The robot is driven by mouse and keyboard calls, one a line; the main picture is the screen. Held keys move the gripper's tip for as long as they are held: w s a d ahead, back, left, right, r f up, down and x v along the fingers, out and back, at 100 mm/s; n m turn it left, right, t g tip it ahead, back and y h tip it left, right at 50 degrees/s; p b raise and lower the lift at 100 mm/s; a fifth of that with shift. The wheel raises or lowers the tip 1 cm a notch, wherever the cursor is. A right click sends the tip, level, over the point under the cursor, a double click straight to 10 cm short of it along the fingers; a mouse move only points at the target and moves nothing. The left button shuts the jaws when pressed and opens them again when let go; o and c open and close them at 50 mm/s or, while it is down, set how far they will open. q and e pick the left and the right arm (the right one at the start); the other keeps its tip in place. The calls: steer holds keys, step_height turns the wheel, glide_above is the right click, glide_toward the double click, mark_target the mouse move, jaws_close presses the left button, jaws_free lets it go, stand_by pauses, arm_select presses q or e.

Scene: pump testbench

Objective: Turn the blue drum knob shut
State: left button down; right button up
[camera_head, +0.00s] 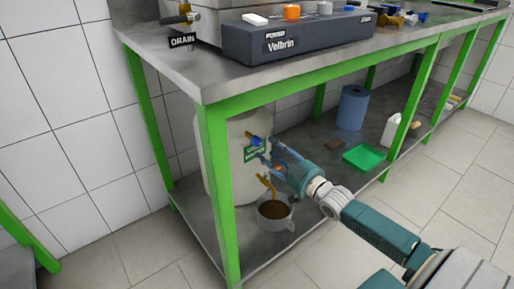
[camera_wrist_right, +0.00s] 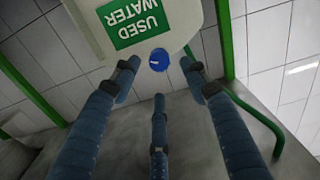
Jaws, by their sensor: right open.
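The off-white drum (camera_head: 219,165) stands on the lower shelf and carries a green "USED WATER" label (camera_wrist_right: 133,21). Its round blue knob (camera_wrist_right: 159,60) sits just below the label in the right wrist view, with a white line across its face. In the head view the knob (camera_head: 252,140) is small and partly hidden. My right gripper (camera_head: 270,152) is open in front of the drum. In the wrist view its three fingers (camera_wrist_right: 159,82) spread around the knob without visibly gripping it. Brown liquid (camera_head: 268,186) runs down below the gripper into a grey pot (camera_head: 275,224).
Green table legs (camera_head: 217,190) stand at the shelf's front. A green tray (camera_head: 363,157), a blue paper roll (camera_head: 352,108) and a white bottle (camera_head: 390,130) are farther right on the shelf. The workbench top (camera_head: 190,78) overhangs my right arm's area.

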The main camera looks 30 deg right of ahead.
mark_target(259, 143)
steer(key=w+b, duration=0.1)
steer(key=w, duration=0.1)
steer(key=w+b, duration=0.1)
steer(key=w, duration=0.2)
steer(key=w+b, duration=0.1)
steer(key=w, duration=0.1)
steer(key=shift+w+a+f, duration=0.1)
steer(key=shift+w+a, duration=0.15)
steer(key=shift+w, duration=0.1)
jaws_close()
